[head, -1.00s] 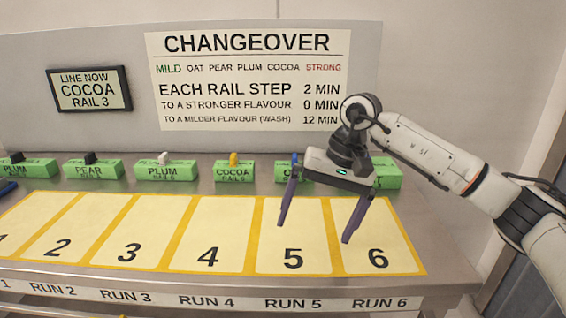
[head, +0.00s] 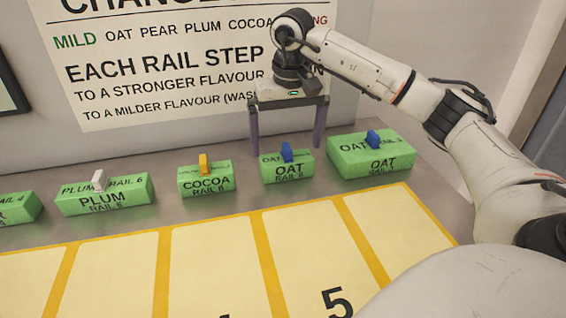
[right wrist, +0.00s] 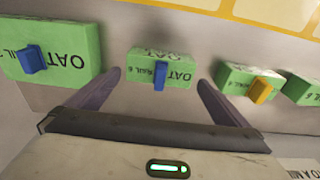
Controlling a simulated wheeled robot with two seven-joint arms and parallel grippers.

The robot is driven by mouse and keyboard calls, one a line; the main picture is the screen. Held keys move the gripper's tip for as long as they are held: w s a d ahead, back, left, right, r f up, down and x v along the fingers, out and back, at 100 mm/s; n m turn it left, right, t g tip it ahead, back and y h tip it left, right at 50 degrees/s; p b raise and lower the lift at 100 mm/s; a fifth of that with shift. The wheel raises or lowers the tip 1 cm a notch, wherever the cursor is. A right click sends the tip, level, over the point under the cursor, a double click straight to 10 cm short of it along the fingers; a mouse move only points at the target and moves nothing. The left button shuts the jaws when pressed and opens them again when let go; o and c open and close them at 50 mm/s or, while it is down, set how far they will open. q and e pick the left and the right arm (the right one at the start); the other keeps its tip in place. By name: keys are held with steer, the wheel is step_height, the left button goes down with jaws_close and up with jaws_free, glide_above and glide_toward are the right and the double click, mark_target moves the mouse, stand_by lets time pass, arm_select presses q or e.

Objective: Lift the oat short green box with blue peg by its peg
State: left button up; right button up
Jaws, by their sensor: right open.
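The short green OAT box (head: 289,170) with a blue peg (head: 287,152) stands on the bench in the head view, between the COCOA box and a longer OAT box. It also shows in the right wrist view (right wrist: 146,77), with its blue peg (right wrist: 159,77) facing the camera. My right gripper (head: 288,150) is open and empty, behind and above this box in the head view. In the right wrist view its two fingers (right wrist: 158,82) spread to either side of the box, apart from the peg. My left gripper is not in view.
A longer green OAT box (head: 371,160), also blue-pegged, stands close on the right. The COCOA box (head: 206,182) with a yellow peg and the PLUM box (head: 104,199) with a white peg stand left. The numbered yellow-edged mat (head: 215,262) in front is empty.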

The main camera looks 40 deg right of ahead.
mark_target(286, 160)
steer(key=shift+w+d+f, duration=0.1)
steer(key=shift+w+f, duration=0.1)
steer(key=shift+f, duration=1.35)
steer(key=shift+w+d+f, duration=0.1)
steer(key=shift+w+f, duration=0.05)
steer(key=shift+f, duration=1.4)
steer(key=c, duration=0.7)
